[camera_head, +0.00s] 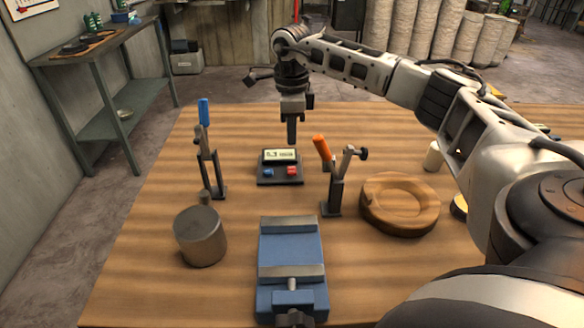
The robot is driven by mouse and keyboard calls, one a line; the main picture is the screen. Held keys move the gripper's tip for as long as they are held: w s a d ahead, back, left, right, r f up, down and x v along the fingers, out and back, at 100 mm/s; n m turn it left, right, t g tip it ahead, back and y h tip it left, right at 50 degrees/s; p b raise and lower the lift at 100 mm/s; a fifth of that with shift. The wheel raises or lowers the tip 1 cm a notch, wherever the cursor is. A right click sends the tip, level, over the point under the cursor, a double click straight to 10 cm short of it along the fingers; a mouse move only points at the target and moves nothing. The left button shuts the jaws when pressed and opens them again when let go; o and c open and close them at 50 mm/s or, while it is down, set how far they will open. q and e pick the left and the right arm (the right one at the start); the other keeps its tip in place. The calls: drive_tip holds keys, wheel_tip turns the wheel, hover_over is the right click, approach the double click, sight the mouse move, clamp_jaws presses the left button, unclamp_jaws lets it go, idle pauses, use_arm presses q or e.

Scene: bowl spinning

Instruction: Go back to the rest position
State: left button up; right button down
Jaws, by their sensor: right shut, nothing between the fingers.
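My right gripper (291,132) is shut and empty, pointing down above the far part of the wooden table (160,200). It hangs just above and beyond a small black control box (280,178) with a lit display, a blue button (268,173) and a red button (292,171). I cannot tell whether it touches the box, but a small gap seems to show. My right arm reaches in from the right side. My left gripper is not in view.
A grey metal cylinder (201,237), a blue vise (290,249), a blue-handled clamp (206,150), an orange-handled clamp (333,185) and a round wooden bowl form (400,204) stand on the table. A pale cup (433,157) is beside my arm. The left edge is clear.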

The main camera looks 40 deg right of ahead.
sight(292, 168)
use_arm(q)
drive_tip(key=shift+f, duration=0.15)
use_arm(e)
drive_tip(key=shift+f, duration=0.15)
